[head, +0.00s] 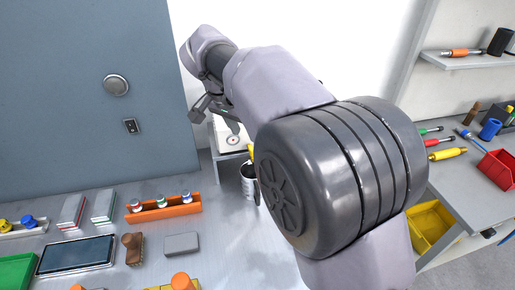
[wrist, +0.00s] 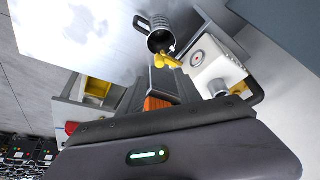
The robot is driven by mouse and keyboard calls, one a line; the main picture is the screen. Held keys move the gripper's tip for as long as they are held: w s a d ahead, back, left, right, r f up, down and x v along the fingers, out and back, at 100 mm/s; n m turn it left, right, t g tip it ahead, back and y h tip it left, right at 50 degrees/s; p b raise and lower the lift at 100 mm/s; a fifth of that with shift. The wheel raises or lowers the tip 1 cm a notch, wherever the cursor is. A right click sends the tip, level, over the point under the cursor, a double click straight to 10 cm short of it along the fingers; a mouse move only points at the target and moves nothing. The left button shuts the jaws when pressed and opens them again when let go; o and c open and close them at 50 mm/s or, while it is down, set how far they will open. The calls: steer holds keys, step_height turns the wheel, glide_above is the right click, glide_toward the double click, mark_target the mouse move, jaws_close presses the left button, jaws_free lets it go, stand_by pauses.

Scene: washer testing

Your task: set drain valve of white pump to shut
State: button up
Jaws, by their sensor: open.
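The white pump (head: 230,138) stands at the back of the steel table in the head view, partly hidden by my arm. The handle's exact setting is unclear. My gripper (head: 217,114) is open and empty, above and close to the pump in the head view; I see no contact.
The metal mug (head: 248,184) stands beside the pump. An orange rack (head: 163,208) with small bottles, a grey block (head: 181,244) and a dark tray (head: 76,255) lie on the table. A grey panel (head: 85,90) rises at left. Bare table lies around the mug.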

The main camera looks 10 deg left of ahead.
steer(key=b+x, duration=0.3)
steer(key=x, duration=0.6)
steer(key=shift+d+f, duration=0.1)
steer(key=shift+f, duration=0.3)
jaws_close()
